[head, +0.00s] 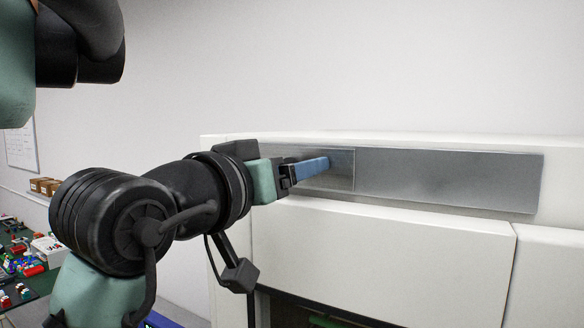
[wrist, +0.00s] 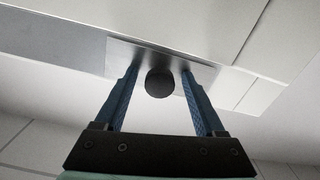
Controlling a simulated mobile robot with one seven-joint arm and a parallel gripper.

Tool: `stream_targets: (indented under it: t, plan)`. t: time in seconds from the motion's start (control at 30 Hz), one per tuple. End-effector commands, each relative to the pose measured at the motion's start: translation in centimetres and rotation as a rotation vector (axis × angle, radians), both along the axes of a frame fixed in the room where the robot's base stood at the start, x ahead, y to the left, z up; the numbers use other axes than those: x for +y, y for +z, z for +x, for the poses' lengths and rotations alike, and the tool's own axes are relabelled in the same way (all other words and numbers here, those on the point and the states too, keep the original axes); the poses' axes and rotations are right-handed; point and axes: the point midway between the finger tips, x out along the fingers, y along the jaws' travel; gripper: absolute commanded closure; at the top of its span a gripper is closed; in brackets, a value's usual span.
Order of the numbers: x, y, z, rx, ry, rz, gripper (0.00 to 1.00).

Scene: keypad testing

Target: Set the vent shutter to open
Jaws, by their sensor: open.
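The vent shutter is a shiny metal plate (head: 341,172) at the left part of a long grey strip (head: 450,180) on the white cabinet's upper front. In the wrist view the plate (wrist: 125,60) carries a round dark knob (wrist: 159,83). My gripper (head: 326,163) is open at the plate, and its blue fingers hide the knob in the head view. In the wrist view the fingers of my gripper (wrist: 160,75) stand one on each side of the knob, with gaps visible between. I cannot tell how deep the knob sits between them.
The white cabinet (head: 380,240) has flat front panels below the strip and a dark opening underneath. A table with colourful small parts (head: 25,262) and brown boxes (head: 45,186) stand at the far left. The wall above the cabinet is bare.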

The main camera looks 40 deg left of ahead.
Motion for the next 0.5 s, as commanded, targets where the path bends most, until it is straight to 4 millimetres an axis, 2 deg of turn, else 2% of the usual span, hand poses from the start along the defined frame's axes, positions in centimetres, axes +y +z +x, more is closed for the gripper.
stream_targets:
  t: [0.07,0.1,0.4,0.5]
  plan:
    - [-0.01,0.01,-0.02,0.000,0.000,0.000,0.28]
    - [-0.01,0.01,-0.02,0.000,0.000,0.000,0.32]
    - [-0.02,0.01,-0.06,0.000,0.000,0.000,0.86]
    - [-0.02,0.02,-0.06,0.000,0.000,0.000,1.00]
